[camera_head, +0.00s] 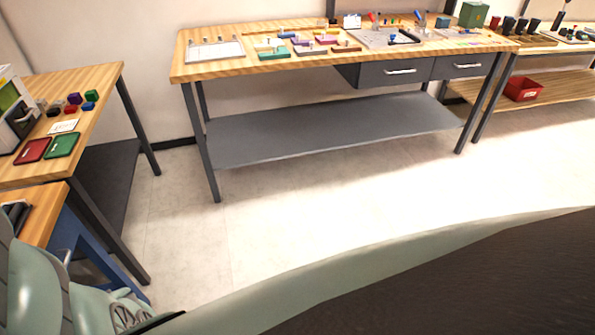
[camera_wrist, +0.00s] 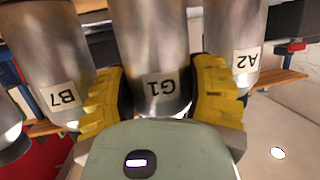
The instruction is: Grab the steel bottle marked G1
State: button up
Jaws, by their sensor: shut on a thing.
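The steel bottle marked G1 (camera_wrist: 152,50) is in the upper middle of the wrist view, its label upside down. My gripper (camera_wrist: 162,95) has its yellow fingers on both sides of this bottle, shut on it. A steel bottle marked B7 (camera_wrist: 50,55) is close on the left, and one marked A2 (camera_wrist: 235,35) is close on the right. The upper ends of the bottles are cut off by the frame. The head view shows none of these labelled bottles, and my fingers are not visible there.
In the head view, a long workbench (camera_head: 210,73) with small parts stands at the back. A side table (camera_head: 95,85) with a red tray (camera_head: 33,150) and a green tray (camera_head: 62,145) is at the left. The floor (camera_head: 290,205) between is clear.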

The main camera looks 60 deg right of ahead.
jog(key=c, duration=0.3)
jog(key=shift+r, duration=0.1)
jog(key=shift+c, duration=0.2)
